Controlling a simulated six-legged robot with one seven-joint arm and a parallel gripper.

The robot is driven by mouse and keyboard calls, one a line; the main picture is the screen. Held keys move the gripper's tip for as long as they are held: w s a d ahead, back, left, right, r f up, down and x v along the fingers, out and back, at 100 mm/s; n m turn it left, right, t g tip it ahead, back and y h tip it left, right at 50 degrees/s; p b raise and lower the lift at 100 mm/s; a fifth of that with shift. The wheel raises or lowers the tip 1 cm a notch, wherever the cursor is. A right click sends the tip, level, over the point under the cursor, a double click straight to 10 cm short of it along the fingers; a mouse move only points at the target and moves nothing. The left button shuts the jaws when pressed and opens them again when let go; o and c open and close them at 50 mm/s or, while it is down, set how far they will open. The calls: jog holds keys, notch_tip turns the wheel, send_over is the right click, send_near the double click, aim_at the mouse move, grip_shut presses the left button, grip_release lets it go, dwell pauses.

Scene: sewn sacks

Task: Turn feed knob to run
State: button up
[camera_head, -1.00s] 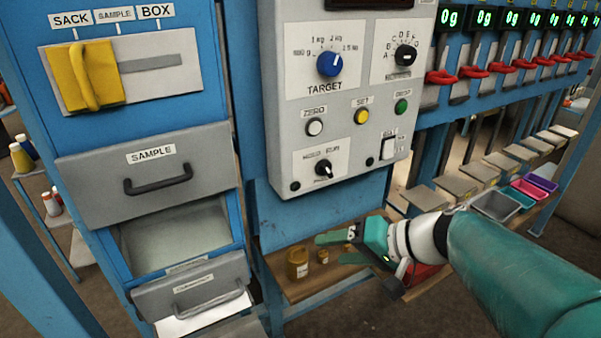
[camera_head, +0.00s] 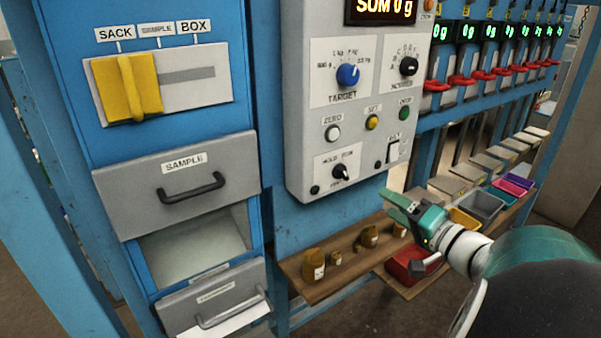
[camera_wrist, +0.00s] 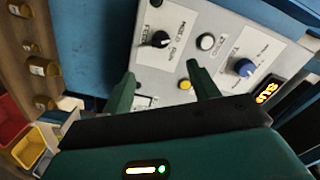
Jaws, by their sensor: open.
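The feed knob (camera_head: 341,172) is a small black knob on a white plate at the bottom left of the grey control panel (camera_head: 300,100). Its plate reads hold and run; I cannot make out clearly which mark it points at. In the wrist view the feed knob (camera_wrist: 160,39) shows upper middle, beside the word FEED. My gripper (camera_head: 390,204) is open and empty, below and right of the panel's lower edge in the head view. In the wrist view my gripper (camera_wrist: 160,74) has its two green fingers apart, with the knob beyond the gap.
The panel also carries a blue target knob (camera_head: 348,75), another black knob (camera_head: 408,66), and white, yellow and green buttons. A wooden shelf (camera_head: 340,272) with brown jars and a red bin (camera_head: 405,268) lies below. Drawers stand left; red levers line the right.

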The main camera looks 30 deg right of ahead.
aim_at(347, 175)
jog(key=w, duration=1.3)
jog(key=shift+w+a+r, duration=0.1)
jog(key=shift+w+a, duration=0.05)
jog(key=shift+w, duration=0.15)
jog(key=c, duration=1)
